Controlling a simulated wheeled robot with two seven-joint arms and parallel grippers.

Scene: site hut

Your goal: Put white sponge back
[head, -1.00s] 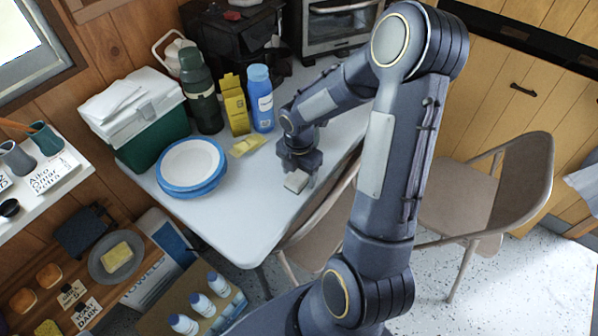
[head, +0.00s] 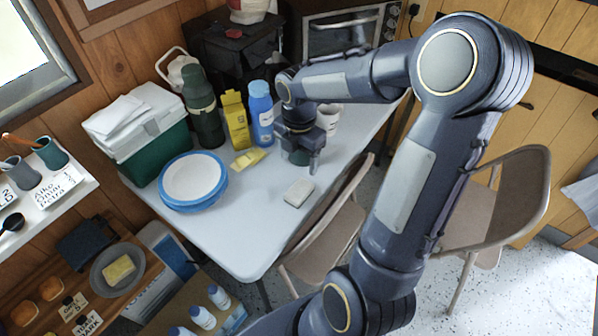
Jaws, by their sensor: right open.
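The white sponge (head: 298,193) lies flat on the white table (head: 240,238), near its right edge. My right gripper (head: 300,163) points down over the table, just behind the sponge and apart from it. Its fingers are spread, with nothing seen between them. My left gripper is not in the head view.
A yellow cloth or sponge (head: 248,160) lies left of my right gripper. A white cup (head: 328,119) is near the gripper. The front of the table is clear.

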